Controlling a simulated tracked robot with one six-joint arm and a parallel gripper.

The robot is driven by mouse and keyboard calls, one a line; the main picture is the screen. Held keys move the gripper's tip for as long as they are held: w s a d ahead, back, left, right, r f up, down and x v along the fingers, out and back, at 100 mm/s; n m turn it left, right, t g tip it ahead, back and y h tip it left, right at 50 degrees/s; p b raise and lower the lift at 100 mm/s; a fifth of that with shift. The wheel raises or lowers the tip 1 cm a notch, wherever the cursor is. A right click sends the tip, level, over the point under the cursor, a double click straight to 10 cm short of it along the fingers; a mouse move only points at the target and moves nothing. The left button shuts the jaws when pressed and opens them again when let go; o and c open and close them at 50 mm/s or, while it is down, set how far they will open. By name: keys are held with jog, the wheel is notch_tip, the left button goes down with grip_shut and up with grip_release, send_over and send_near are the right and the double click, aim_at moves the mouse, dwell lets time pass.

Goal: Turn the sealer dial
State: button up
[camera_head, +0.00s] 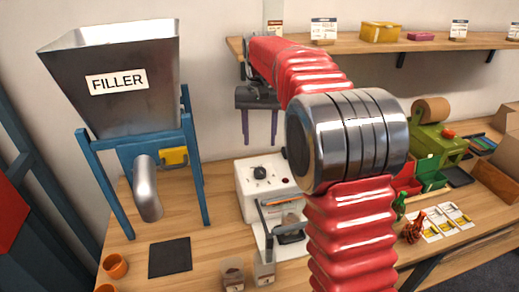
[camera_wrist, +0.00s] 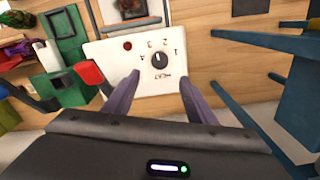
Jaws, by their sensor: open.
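The white sealer (camera_head: 243,188) stands on the bench in the middle of the head view. Its black dial (camera_head: 260,172) sits on the upper panel. In the wrist view the sealer panel (camera_wrist: 105,58) carries the dial (camera_wrist: 160,60), the numbers 1 to 4 and the word HEAT; the dial's exact setting is too small to read. My gripper (camera_head: 259,130) is open and empty, with purple fingers, above and behind the sealer in the head view. In the wrist view my gripper (camera_wrist: 160,85) has its fingertips on either side below the dial, apart from it.
A filler hopper (camera_head: 120,85) on a blue frame stands left. A dark square mat (camera_head: 170,257) and orange cups (camera_head: 115,266) lie on the bench. Right of my arm are a green machine (camera_head: 438,145), a green bottle (camera_head: 399,206) and cards (camera_head: 455,215). A shelf (camera_head: 400,46) runs behind.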

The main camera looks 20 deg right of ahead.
jog(key=shift+r, duration=0.9)
jog(key=s+a+r+n+t, duration=0.1)
jog(key=s+r, duration=0.1)
jog(key=s, duration=0.6)
jog(key=s+a+r+n+t, duration=0.1)
jog(key=s+r+t, duration=0.1)
jog(key=s, duration=0.7)
jog(key=s+f+t, duration=0.1)
jog(key=s+f, duration=0.3)
jog(key=s, duration=0.4)
jog(key=s+f+n+t, duration=0.1)
jog(key=s+f, duration=0.3)
jog(key=s, duration=0.3)
jog(key=shift+s+a+n+t, duration=0.3)
jog(key=shift+s+a, duration=0.05)
jog(key=shift+s, duration=0.05)
jog(key=shift+f, duration=0.1)
jog(key=shift+c, duration=0.2)
